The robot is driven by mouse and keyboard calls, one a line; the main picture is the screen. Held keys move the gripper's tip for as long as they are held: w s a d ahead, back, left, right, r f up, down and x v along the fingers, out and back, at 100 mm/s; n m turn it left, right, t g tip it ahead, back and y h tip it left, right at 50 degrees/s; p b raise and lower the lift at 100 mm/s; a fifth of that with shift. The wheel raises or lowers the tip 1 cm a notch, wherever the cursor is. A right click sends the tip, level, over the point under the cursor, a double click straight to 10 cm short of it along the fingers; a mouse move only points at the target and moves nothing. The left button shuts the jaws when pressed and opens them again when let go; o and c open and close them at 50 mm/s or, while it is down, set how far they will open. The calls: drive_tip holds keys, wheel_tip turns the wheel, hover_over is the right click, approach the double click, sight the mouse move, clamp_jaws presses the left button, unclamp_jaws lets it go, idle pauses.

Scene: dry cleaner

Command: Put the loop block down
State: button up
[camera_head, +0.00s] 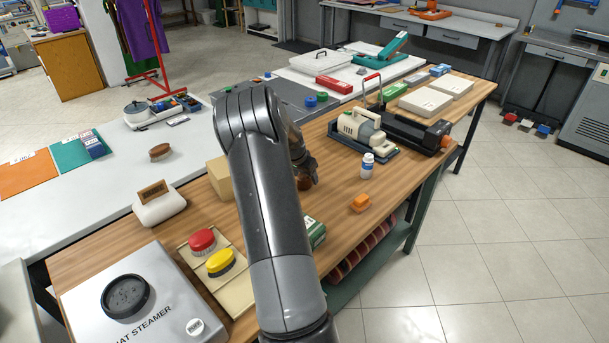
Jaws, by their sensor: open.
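My gripper (308,178) is over the wooden table, partly hidden behind my own dark arm. A small brown thing (304,184) shows just below the fingers; I cannot tell whether it is touching them. A small orange block (360,203) lies on the table to the right of the gripper, apart from it. I cannot tell for sure which of these is the loop block.
A tan box (220,178) and a green box (315,232) are partly behind my arm. Red (202,241) and yellow (220,262) brushes lie at front left.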

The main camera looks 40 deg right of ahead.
drive_tip(key=w+v, duration=0.1)
drive_tip(key=v, duration=1.1)
drive_tip(key=s+a+r+n+t+y, duration=0.1)
drive_tip(key=s+a+r+n, duration=0.15)
drive_tip(key=a+r, duration=0.4)
drive_tip(key=s+a+r+n+t+y, duration=0.1)
drive_tip(key=s+a+r+n, duration=0.15)
drive_tip(key=a, duration=0.75)
drive_tip(key=s+a+r+n+t+y, duration=0.1)
drive_tip(key=s+a+r+n, duration=0.15)
drive_tip(key=a+r, duration=0.45)
drive_tip(key=s+a+n+t+y, duration=0.1)
drive_tip(key=s+a+n, duration=0.7)
drive_tip(key=s+a, duration=1)
drive_tip(key=shift+s+a+f+t+y, duration=0.3)
drive_tip(key=shift+s+a+f+t, duration=0.1)
drive_tip(key=shift+a, duration=0.35)
drive_tip(key=shift+o, duration=0.5)
